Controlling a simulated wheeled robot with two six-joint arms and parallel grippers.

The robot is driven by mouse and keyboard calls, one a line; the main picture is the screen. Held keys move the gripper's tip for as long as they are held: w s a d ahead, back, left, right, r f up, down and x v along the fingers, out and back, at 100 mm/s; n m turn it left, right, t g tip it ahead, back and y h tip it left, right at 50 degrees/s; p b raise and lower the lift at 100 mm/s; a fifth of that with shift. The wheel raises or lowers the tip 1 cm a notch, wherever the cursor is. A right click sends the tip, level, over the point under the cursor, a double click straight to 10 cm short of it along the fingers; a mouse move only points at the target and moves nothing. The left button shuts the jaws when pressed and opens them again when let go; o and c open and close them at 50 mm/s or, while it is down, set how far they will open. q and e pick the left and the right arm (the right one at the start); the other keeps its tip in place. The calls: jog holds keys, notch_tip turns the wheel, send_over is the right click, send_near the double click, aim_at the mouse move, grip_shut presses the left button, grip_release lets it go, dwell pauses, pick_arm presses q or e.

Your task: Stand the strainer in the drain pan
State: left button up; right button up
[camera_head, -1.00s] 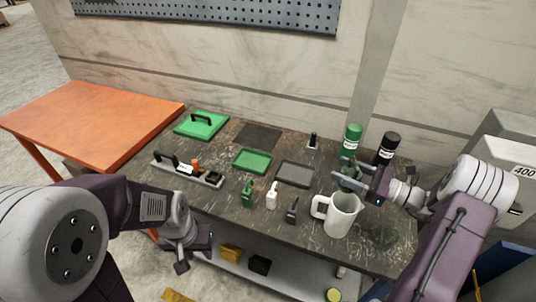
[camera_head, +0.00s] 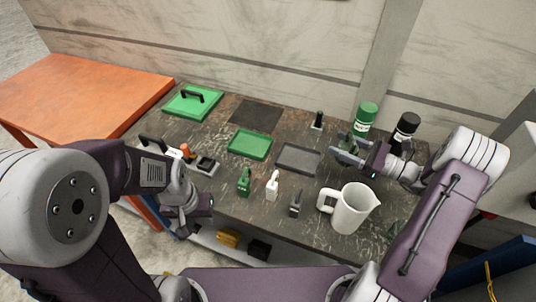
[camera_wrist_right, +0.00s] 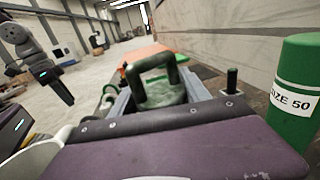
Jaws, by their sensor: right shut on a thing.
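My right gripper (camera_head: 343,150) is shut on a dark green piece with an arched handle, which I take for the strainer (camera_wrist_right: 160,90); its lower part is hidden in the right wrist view. The gripper is over the right back of the workbench, in front of a green bottle. A shallow green tray (camera_head: 249,144) and a grey tray (camera_head: 298,160) lie to its left; I cannot tell which is the drain pan. Both look empty. My left gripper (camera_head: 191,217) hangs by the bench's front left edge, its jaw state unclear.
A white jug (camera_head: 351,207) stands front right of the trays. Green, white and black small items (camera_head: 272,184) stand along the front. A green bottle (camera_head: 365,118) and a black bottle (camera_head: 405,130) stand behind my right gripper. A dark mat (camera_head: 255,115) lies at the back.

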jog(key=shift+w+f, duration=0.2)
jog(key=shift+w, duration=0.05)
jog(key=shift+s+f, duration=0.2)
jog(key=shift+f, duration=0.05)
send_over(331, 175)
notch_tip(331, 175, down, 5)
jog(key=shift+f, duration=0.2)
notch_tip(331, 175, down, 4)
jog(key=shift+r, duration=0.1)
jog(key=shift+b, duration=0.3)
